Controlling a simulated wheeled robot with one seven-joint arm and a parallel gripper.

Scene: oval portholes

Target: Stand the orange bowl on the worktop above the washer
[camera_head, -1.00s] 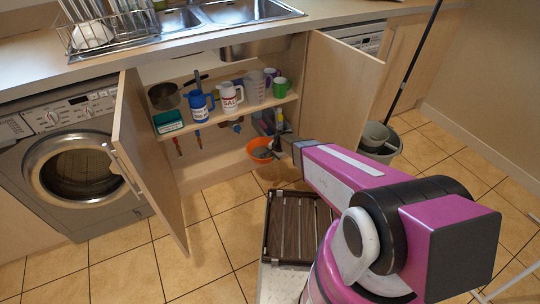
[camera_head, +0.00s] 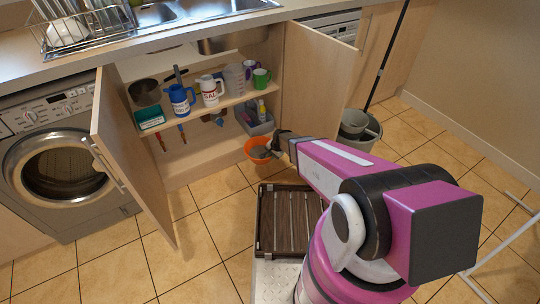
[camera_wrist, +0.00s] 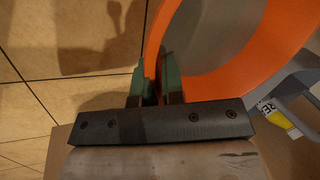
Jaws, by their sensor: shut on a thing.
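The orange bowl (camera_head: 254,147) hangs just in front of the open cabinet's lower right, above the floor. It is tilted, its grey inside partly showing. My gripper (camera_head: 270,147) is at the bowl's right side. In the wrist view, the green fingers (camera_wrist: 158,84) are shut on the rim of the bowl (camera_wrist: 236,88). The worktop (camera_head: 22,69) runs along the back left. Its left end lies above the washer (camera_head: 60,165), which has a round door.
The dish rack (camera_head: 82,27) and sink (camera_head: 158,14) occupy the worktop. The left cabinet door (camera_head: 130,160) stands open between bowl and washer; the right door (camera_head: 312,85) is open too. A grey caddy (camera_head: 255,118) and shelf mugs are behind.

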